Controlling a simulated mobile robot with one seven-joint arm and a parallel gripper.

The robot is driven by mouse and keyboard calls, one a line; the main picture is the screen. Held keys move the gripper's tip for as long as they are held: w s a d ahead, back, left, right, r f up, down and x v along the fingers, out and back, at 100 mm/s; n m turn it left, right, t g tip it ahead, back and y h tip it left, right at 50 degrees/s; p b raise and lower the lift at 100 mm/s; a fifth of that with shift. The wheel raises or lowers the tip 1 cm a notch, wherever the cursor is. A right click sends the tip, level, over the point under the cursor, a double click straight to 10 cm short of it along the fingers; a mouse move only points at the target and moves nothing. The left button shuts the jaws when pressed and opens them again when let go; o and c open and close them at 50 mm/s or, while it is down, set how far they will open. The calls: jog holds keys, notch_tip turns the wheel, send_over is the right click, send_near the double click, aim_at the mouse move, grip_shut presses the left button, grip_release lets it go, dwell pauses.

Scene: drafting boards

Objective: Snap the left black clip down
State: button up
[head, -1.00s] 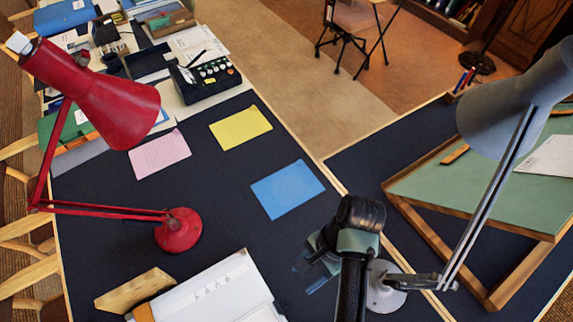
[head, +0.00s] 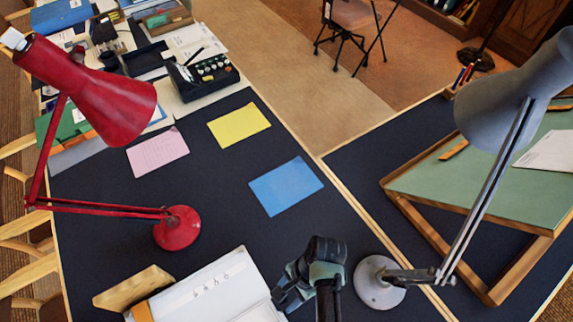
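A pale board or folder (head: 205,290) lies at the bottom middle of the head view, cut off by the lower edge. A few small marks or fittings show along its upper part, too small to identify. I cannot make out a left black clip. My gripper (head: 284,294) is just right of the board, pointing down and to the left. My dark wrist hides part of it, and I cannot tell whether its fingers are open or touch the board's edge.
A red lamp (head: 178,229) stands left and a grey lamp (head: 378,284) close right of my arm. A wooden block (head: 132,287) sits left of the board. Blue (head: 286,186), yellow (head: 239,126) and pink (head: 158,152) sheets lie on the dark tabletop beyond, otherwise clear there.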

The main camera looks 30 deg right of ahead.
grip_shut()
